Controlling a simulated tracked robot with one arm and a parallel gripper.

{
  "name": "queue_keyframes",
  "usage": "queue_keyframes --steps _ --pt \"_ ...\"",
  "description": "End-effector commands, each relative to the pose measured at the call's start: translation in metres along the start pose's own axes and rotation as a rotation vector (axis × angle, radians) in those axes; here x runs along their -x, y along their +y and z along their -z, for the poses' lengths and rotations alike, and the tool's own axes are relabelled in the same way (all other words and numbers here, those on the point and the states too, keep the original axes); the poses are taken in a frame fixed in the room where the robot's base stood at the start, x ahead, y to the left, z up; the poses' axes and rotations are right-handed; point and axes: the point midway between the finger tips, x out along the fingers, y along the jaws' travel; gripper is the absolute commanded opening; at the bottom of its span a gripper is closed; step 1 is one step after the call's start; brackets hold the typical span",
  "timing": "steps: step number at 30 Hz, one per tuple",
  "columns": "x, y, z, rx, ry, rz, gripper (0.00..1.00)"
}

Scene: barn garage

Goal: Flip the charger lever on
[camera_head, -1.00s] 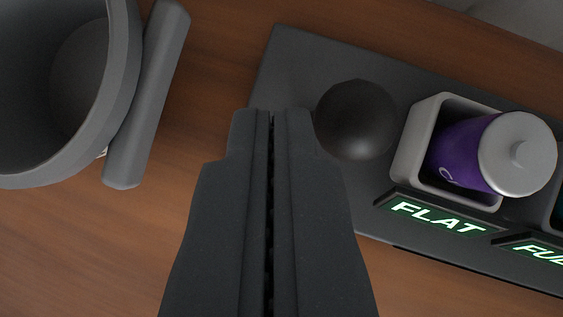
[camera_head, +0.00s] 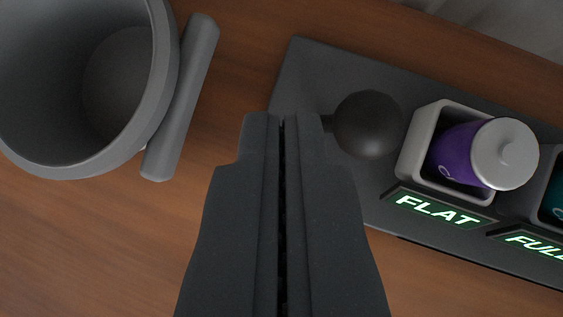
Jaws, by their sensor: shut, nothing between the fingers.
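The charger (camera_head: 305,75) is a dark grey flat base lying on the wooden table at the right. Its lever shows as a dark round knob (camera_head: 368,125) near the base's left end, with a short bit of stem at the knob's left. My gripper (camera_head: 282,118) is shut and empty, its fingertips over the left end of the base, just left of the knob. I cannot tell whether the fingers touch the lever. A purple battery (camera_head: 458,152) with a silver cap stands in the grey slot above the lit FLAT label (camera_head: 437,211).
A grey mug-like container (camera_head: 165,60) with a thick handle stands at the upper left. A teal item (camera_head: 556,195) sits in a second slot by the FULL label (camera_head: 535,245), cut off at the right edge. Bare wooden table (camera_head: 90,250) lies at the lower left.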

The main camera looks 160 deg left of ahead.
Motion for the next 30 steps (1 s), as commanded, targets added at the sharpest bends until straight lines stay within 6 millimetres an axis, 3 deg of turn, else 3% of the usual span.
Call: queue_keyframes --steps 8,21,30 --pt "0.025 -0.018 0.005 -0.001 0.001 -0.002 0.0" --pt "0.111 -0.004 0.001 -0.003 0.004 -0.005 0.0" --pt "0.12 -0.004 -0.001 -0.002 0.0 0.0 0.0"
